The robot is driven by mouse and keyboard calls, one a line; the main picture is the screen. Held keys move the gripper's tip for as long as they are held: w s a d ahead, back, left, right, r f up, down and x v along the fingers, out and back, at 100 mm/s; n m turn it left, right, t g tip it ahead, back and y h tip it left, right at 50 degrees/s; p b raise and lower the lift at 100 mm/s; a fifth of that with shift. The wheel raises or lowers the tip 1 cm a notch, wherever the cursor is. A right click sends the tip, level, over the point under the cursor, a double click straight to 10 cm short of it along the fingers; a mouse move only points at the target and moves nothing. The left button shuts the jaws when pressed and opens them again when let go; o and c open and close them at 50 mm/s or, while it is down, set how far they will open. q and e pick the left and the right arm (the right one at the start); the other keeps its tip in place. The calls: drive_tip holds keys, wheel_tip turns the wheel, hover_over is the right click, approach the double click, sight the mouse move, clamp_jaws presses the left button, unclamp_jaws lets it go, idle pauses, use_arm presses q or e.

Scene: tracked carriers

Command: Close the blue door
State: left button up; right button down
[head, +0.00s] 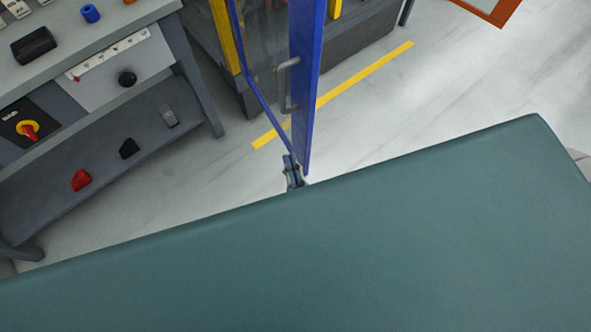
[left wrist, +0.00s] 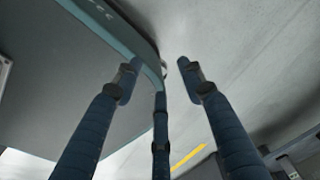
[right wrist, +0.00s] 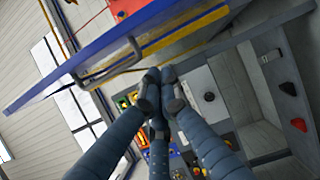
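The blue door (head: 307,70) stands open in the head view, its tall blue frame seen nearly edge-on around a clear pane. A grey bar handle (head: 285,88) is on its left side. My right gripper (head: 293,172) is by the door's lower end in that view; contact cannot be told. In the right wrist view the door (right wrist: 85,58) and handle (right wrist: 108,66) lie beyond my right gripper (right wrist: 161,76), whose fingertips are together with nothing seen between them. My left gripper (left wrist: 160,80) shows only in the left wrist view, fingers apart and empty, away from the door.
A grey workbench (head: 110,30) with a lower shelf (head: 100,165) stands at the left, holding several small parts. The machine enclosure (head: 360,35) is behind the door. A yellow line (head: 365,75) crosses the floor. Open floor (head: 450,95) lies right of the door.

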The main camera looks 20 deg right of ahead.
use_arm(q)
drive_tip(key=shift+s+r+p, duration=0.25)
drive_tip(key=shift+s+p, duration=0.05)
drive_tip(key=shift+s, duration=0.35)
drive_tip(key=shift+s+r+p, duration=0.25)
drive_tip(key=shift+s, duration=0.35)
use_arm(e)
drive_tip(key=w+d, duration=0.4)
drive_tip(key=w, duration=0.2)
drive_tip(key=shift+w+d, duration=0.2)
drive_tip(key=shift+w, duration=0.05)
